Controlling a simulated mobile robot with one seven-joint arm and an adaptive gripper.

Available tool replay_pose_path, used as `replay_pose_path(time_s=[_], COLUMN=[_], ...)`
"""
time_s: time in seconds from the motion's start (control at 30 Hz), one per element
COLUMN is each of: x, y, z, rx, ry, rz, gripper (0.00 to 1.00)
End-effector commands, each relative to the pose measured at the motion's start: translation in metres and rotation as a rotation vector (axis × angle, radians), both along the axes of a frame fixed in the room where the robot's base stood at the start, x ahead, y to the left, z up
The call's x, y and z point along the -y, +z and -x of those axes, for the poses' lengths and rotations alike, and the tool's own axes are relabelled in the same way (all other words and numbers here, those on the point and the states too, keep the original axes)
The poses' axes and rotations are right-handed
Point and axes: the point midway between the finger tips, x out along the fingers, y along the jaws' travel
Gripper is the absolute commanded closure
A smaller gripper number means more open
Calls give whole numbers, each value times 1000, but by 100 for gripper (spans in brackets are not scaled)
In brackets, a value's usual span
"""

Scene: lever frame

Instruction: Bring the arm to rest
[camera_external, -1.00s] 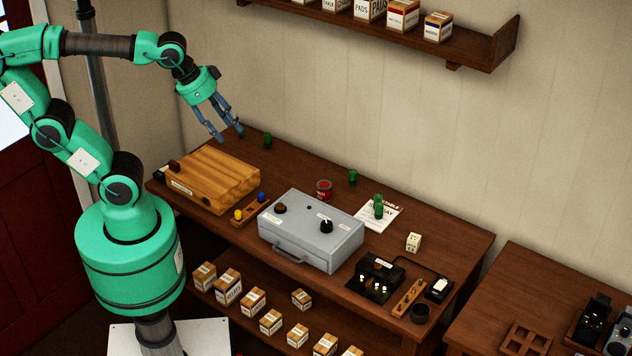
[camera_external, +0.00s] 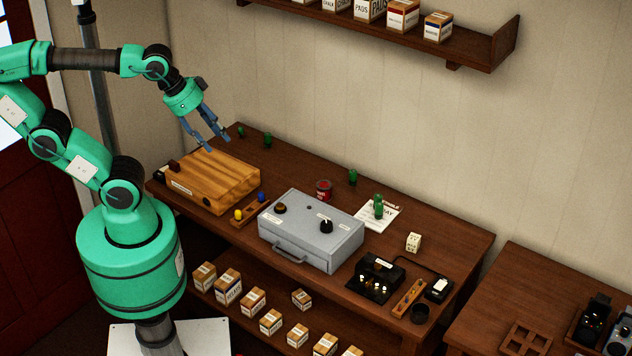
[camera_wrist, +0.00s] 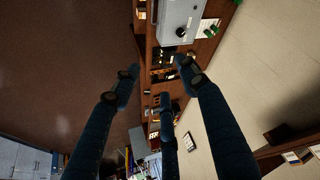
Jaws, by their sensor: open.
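My gripper (camera_external: 208,143) hangs in the air above the left end of the workbench, over the back of the wooden box (camera_external: 215,178). Its blue fingers are spread and nothing is between them. The fingers also show in the wrist view (camera_wrist: 158,85), apart and empty, with the bench below them. My arm reaches in from the left, bent, with its wrist pointing down.
Small boxes stand on the lower shelf. A wall shelf (camera_external: 470,52) is at the upper right.

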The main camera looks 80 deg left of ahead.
Motion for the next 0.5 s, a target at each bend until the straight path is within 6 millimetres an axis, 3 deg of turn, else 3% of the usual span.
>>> replay_pose_path(time_s=[0.03,0.5], x=[0,0], y=[-13,-89], z=[0,0], rx=[0,0], ry=[0,0], rz=[0,0], gripper=[56,56])
